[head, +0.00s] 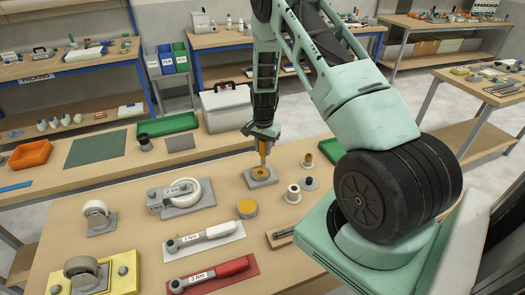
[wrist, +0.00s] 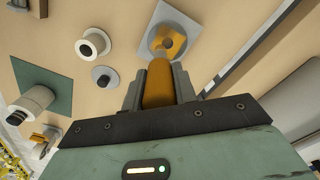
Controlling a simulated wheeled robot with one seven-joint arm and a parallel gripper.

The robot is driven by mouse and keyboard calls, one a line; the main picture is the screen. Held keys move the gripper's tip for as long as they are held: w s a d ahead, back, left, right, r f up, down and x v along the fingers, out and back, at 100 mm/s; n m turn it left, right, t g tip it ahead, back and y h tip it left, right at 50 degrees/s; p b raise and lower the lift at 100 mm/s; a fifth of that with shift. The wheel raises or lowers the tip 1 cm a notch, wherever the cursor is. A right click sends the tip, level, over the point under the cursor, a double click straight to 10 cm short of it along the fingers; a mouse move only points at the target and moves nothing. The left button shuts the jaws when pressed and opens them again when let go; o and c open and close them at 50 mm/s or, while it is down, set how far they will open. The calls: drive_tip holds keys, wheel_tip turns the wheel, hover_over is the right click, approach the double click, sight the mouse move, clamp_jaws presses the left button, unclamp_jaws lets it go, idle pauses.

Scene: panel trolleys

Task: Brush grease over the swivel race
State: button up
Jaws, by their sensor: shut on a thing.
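My gripper (head: 263,138) is shut on a brush with an orange-yellow handle (wrist: 158,85), held roughly upright. Below it lies a square grey plate (head: 268,181) carrying the round swivel race (head: 260,174). The race also shows in the wrist view (wrist: 167,42), with orange-yellow colour over much of it and a grey centre. The brush's lower end is at the race in the head view; whether it touches is hard to tell. A round tin with a yellow-orange top (head: 247,208) stands just in front of the plate.
White and dark spools (head: 293,193) stand right of the plate. Torque wrenches (head: 205,238) lie in front on white and red mats. A pale toolbox (head: 228,107) stands behind.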

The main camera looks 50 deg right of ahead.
drive_tip(key=shift+a+r+p, duration=0.1)
drive_tip(key=shift+r+p, duration=1)
drive_tip(key=shift+r, duration=1.15)
drive_tip(key=shift+w+f+b, duration=0.1)
drive_tip(key=shift+f+b, duration=0.05)
drive_tip(key=shift+b, duration=0.55)
